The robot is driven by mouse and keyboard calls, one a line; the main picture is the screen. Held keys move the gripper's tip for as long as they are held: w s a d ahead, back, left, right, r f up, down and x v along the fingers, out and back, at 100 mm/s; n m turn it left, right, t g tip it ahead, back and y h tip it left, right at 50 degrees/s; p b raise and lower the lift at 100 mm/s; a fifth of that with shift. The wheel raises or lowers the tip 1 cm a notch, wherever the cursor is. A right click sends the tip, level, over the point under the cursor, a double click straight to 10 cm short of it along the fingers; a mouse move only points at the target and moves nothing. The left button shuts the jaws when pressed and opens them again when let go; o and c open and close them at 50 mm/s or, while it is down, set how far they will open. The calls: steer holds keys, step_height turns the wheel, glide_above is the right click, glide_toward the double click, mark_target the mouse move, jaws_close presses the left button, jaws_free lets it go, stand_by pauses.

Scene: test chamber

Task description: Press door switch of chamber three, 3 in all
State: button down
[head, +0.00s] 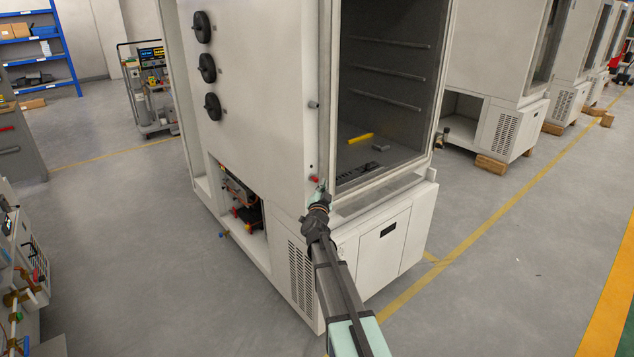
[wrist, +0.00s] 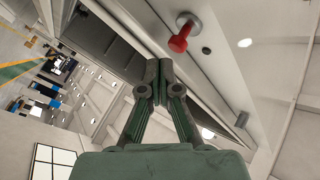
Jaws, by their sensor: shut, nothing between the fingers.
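A small red door switch (head: 314,179) sits on the white front frame of the nearest chamber (head: 262,75), low beside the opening. In the wrist view the red switch (wrist: 180,42) stands out from a round metal base, above and right of my fingertips. My gripper (head: 320,190) is at the chamber's front edge, just below and right of the switch. In the wrist view my gripper (wrist: 158,72) has its fingers together with nothing between them. A gap shows between the fingertips and the switch there. The chamber's number is not readable.
The chamber interior (head: 385,100) is open to view, with a yellow bar (head: 361,138) and a grey block (head: 380,149) on its floor. A dark dot (wrist: 207,50) and a grey cylinder (wrist: 241,119) are on the frame near the switch. More chambers stand at right.

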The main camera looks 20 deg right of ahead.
steer(key=shift+w, duration=0.1)
steer(key=shift+w+a, duration=0.1)
steer(key=shift+w, duration=0.2)
steer(key=shift+w+a+p, duration=0.25)
steer(key=shift+w+p, duration=0.3)
steer(key=shift+w, duration=0.25)
stand_by(1.2)
steer(key=shift+s, duration=0.15)
steer(key=shift+s+d+b, duration=0.2)
steer(key=shift+s, duration=0.35)
steer(key=shift+s+d+b, duration=0.15)
steer(key=shift+s+b, duration=0.05)
steer(key=shift+s, duration=0.3)
steer(key=s, duration=0.2)
steer(key=s+d+b, duration=0.1)
steer(key=s, duration=0.1)
steer(key=shift+s+d+b, duration=0.2)
steer(key=shift+s+b, duration=0.1)
steer(key=shift+s, duration=0.1)
stand_by(1.9)
